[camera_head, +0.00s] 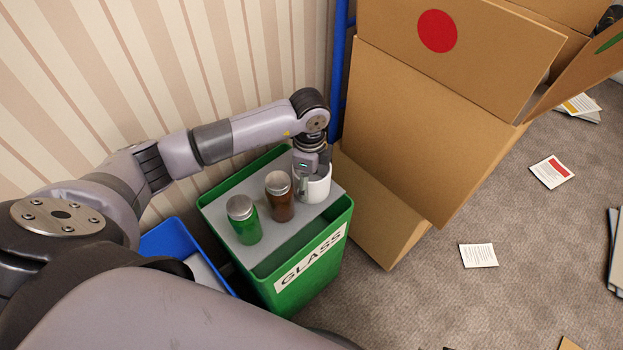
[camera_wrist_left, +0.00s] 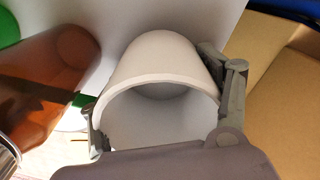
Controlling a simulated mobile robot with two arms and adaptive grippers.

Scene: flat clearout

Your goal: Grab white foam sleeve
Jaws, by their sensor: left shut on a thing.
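The white foam sleeve (camera_head: 319,186) stands on a grey board (camera_head: 240,187) laid in the top of a green bin marked GLASS. My left gripper (camera_head: 312,180) comes down on it from above. In the left wrist view the white sleeve (camera_wrist_left: 160,65) lies between the two fingers of my left gripper (camera_wrist_left: 160,100), which are shut on it. Its open end faces the wrist camera. My right gripper is not in view.
A brown jar (camera_head: 280,197) and a green jar (camera_head: 243,219) stand on the board left of the sleeve. The green bin (camera_head: 310,284) stands between a blue bin (camera_head: 170,238) and a large cardboard box (camera_head: 420,120). Papers (camera_head: 479,255) lie on the carpet at right.

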